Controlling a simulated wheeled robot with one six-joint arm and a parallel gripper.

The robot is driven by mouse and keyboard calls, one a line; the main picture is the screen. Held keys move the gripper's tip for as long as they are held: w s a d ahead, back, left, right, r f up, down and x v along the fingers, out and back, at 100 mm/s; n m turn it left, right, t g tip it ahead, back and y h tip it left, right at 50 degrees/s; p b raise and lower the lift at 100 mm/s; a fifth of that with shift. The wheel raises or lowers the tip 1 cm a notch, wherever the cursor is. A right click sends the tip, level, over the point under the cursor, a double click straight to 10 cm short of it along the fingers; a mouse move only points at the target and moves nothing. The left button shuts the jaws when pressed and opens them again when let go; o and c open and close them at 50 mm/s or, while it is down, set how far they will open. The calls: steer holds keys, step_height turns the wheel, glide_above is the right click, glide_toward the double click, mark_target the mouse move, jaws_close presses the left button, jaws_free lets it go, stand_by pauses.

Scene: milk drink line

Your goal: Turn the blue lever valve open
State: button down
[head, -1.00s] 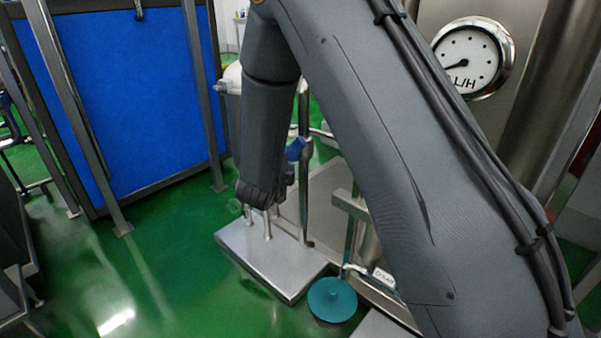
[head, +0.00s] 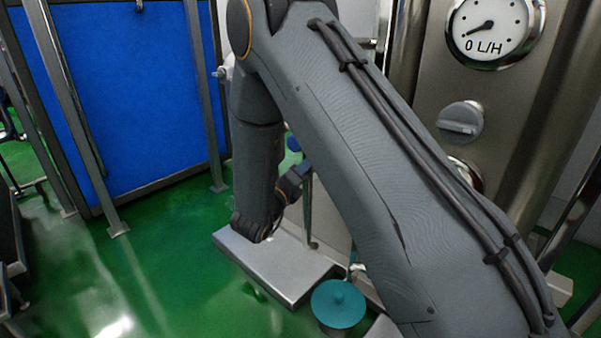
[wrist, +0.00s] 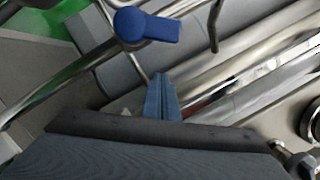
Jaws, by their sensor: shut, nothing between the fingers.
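The blue lever (wrist: 147,27) sits on a metal pipe at the upper middle of the wrist view, its flat handle pointing right. In the head view only a small blue part of it (head: 293,144) shows beside my arm. My gripper (wrist: 161,80) is shut and empty, its two blue-grey fingers together. The fingertips point toward the lever and lie apart from it in the picture. In the head view my gripper (head: 304,166) shows just below the lever, partly hidden by my arm. I cannot tell the depth gap between them.
Several metal pipes (wrist: 225,70) run close around the gripper. A steel plate (head: 275,268) and a teal round disc (head: 338,303) are low in front. A gauge marked L/H (head: 492,28) and a grey knob (head: 460,121) are on the right. Green floor (head: 170,270) is open at left.

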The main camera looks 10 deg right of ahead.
steer(key=shift+w+r+b, duration=0.2)
steer(key=shift+w+r, duration=0.3)
steer(key=shift+w, duration=0.3)
steer(key=shift+w+r+b, duration=0.25)
steer(key=shift+w+r, duration=0.2)
steer(key=shift+w, duration=0.35)
steer(key=shift+w+r+b, duration=0.2)
steer(key=shift+w+r, duration=0.3)
steer(key=shift+w, duration=0.3)
steer(key=shift+d, duration=0.15)
